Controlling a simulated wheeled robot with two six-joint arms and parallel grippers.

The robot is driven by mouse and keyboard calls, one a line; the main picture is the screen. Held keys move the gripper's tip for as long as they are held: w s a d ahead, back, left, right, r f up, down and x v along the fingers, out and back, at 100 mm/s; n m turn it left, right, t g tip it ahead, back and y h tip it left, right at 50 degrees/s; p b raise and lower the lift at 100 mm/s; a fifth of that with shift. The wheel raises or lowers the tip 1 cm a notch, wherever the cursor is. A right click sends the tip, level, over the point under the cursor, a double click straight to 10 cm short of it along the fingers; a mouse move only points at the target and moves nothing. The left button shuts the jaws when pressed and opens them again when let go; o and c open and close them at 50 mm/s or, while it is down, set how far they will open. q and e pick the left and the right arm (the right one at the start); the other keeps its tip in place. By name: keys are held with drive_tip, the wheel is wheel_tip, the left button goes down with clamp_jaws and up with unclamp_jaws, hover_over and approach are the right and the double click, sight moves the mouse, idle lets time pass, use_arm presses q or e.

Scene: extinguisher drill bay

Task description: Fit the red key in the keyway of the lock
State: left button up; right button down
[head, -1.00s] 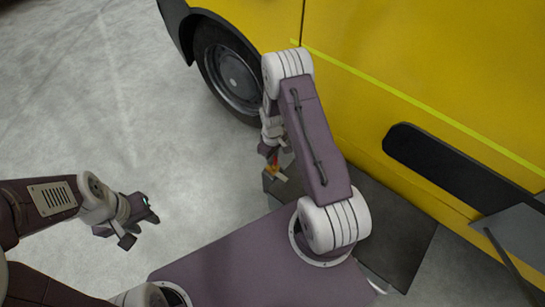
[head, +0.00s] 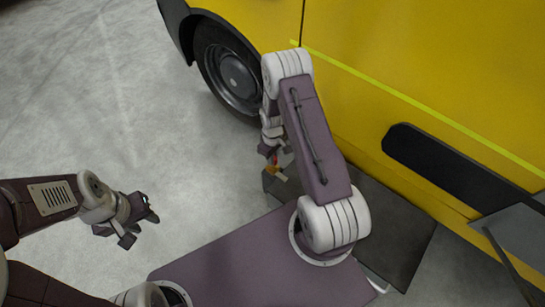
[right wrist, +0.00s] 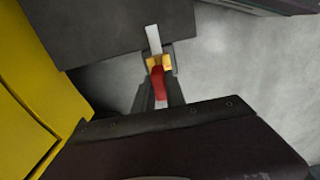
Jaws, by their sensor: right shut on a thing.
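The red key (right wrist: 160,84) is between the dark fingers of my right gripper (right wrist: 159,92), which is shut on it. In the right wrist view its far end meets a yellow part (right wrist: 154,63), which looks like the lock. I cannot tell whether the key is in the keyway. In the head view the red key (head: 273,159) shows small below my right wrist, just above the yellow part (head: 279,174). My right arm hides some of this spot. My left gripper (head: 141,230) is open and empty at the left, over bare floor.
A yellow vehicle (head: 420,65) with a dark wheel (head: 232,75) stands behind my right arm. A dark flat surface (head: 395,225) lies beside it. A pale strip (right wrist: 153,38) extends beyond the yellow part. The grey floor (head: 100,110) at the left is clear.

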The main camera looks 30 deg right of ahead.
idle(0.6)
drive_tip(key=shift+f+b, duration=1.25)
drive_tip(key=shift+f, duration=0.8)
idle(0.3)
drive_tip(key=c, duration=1.3)
unclamp_jaws()
drive_tip(key=shift+r, duration=0.1)
wheel_tip(320, 180, up, 9)
drive_tip(key=p, duration=0.3)
drive_tip(key=shift+p, duration=0.35)
